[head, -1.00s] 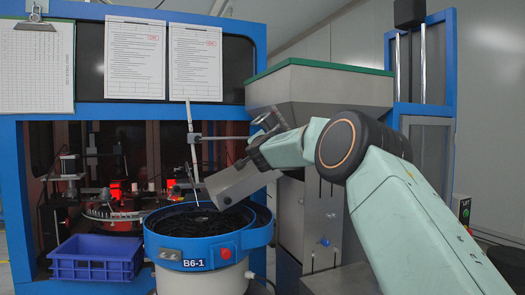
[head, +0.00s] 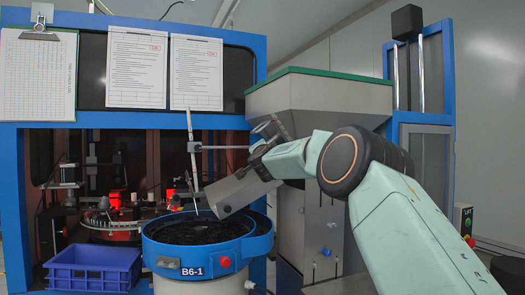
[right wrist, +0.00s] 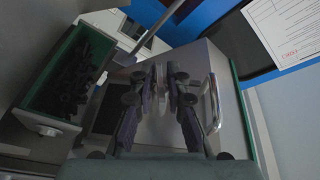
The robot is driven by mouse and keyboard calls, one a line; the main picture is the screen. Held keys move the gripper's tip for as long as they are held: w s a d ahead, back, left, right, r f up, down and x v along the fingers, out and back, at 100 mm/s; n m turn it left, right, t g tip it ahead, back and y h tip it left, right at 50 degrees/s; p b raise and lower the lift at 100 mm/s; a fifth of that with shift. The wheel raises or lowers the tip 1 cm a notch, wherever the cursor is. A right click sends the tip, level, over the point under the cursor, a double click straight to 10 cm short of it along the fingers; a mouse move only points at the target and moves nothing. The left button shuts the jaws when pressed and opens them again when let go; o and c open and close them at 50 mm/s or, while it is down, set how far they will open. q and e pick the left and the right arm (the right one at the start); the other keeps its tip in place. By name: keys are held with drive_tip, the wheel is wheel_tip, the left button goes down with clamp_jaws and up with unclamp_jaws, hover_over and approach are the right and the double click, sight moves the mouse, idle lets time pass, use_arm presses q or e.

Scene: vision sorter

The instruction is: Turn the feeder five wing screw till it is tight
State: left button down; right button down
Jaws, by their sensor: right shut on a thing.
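My right gripper (head: 266,130) reaches in from the right and sits at the front left of the grey hopper, above the tilted grey chute. In the right wrist view its dark fingers (right wrist: 166,76) are closed around a small, pale, slim thing (right wrist: 172,96), most likely the wing screw. The fingers hide most of it, so I cannot tell its wings or how tight it is. No label reading feeder five shows. My left gripper is in neither view.
The blue bowl (head: 155,250) marked B6-1 holds dark parts below the chute (head: 236,192). A thin upright rod (head: 192,150) with a cross bar stands close left of my gripper. The green-rimmed hopper (head: 320,95) is behind. A blue crate (head: 95,270) stands lower left.

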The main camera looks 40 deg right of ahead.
drive_tip(key=shift+f, duration=0.1)
idle(0.3)
drive_tip(key=c, duration=1.5)
unclamp_jaws()
drive_tip(key=shift+w+a, duration=0.1)
drive_tip(key=shift+s+a, duration=0.15)
drive_tip(key=shift+s, duration=0.3)
drive_tip(key=v, duration=1.1)
drive_tip(key=shift+a, duration=0.1)
